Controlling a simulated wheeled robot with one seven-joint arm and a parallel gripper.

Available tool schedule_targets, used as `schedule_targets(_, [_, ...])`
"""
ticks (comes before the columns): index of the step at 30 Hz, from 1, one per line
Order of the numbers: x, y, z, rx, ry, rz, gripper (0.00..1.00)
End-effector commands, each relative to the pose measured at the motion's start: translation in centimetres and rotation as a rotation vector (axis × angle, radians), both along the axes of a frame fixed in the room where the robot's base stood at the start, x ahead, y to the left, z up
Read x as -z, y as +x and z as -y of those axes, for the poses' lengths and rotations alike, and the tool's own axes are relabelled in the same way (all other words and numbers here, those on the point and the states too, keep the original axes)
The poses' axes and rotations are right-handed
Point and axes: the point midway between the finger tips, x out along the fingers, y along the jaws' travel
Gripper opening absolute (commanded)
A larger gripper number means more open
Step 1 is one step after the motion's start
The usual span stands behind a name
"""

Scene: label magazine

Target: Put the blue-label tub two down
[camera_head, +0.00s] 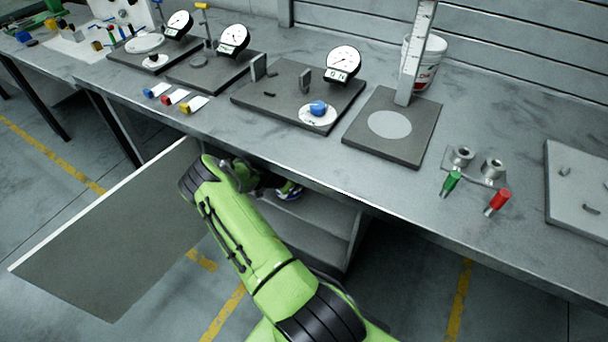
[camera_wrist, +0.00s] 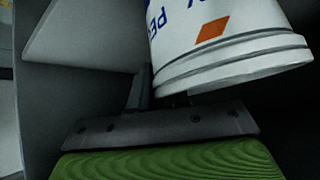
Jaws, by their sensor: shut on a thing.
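My green arm reaches under the bench into an open cabinet (camera_head: 325,222). My gripper (camera_head: 272,182) is at the upper part of the cabinet, partly hidden by my arm. It is shut on a white tub (camera_head: 290,192) with blue marks. In the wrist view the tub (camera_wrist: 235,60) is large, with blue lettering and an orange patch, and appears tilted in the picture. My gripper's dark, screwed part (camera_wrist: 160,127) shows just below it. The fingertips' contact on the tub is mostly hidden. I cannot tell whether the tub touches a shelf.
The grey cabinet door (camera_head: 115,240) stands open at the left. The bench edge (camera_head: 330,192) is close above my arm. Below the tub a cabinet shelf (camera_head: 315,218) shows bare. Gauges (camera_head: 342,62), plates and a white bucket (camera_head: 428,65) stand on the bench.

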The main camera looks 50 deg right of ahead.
Motion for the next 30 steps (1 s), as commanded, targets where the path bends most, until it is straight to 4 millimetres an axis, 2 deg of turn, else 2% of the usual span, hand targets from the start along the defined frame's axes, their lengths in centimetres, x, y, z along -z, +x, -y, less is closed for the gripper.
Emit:
schedule_targets(1, [1.0, -0.4, -0.1, 0.003, 0.005, -0.007, 0.00])
schedule_targets(10, [1.3, -0.4, -0.1, 0.005, 0.004, -0.004, 0.00])
schedule_targets(11, [1.3, -0.4, -0.1, 0.004, 0.004, -0.005, 0.18])
schedule_targets(15, [1.2, -0.4, -0.1, 0.004, 0.004, -0.005, 0.40])
schedule_targets(16, [1.2, -0.4, -0.1, 0.004, 0.004, -0.005, 0.42])
schedule_targets(25, [0.9, -0.4, -0.1, 0.004, 0.004, -0.005, 0.42])
schedule_targets(30, [-1.9, 0.3, -2.5, 0.001, 0.005, -0.003, 0.42])
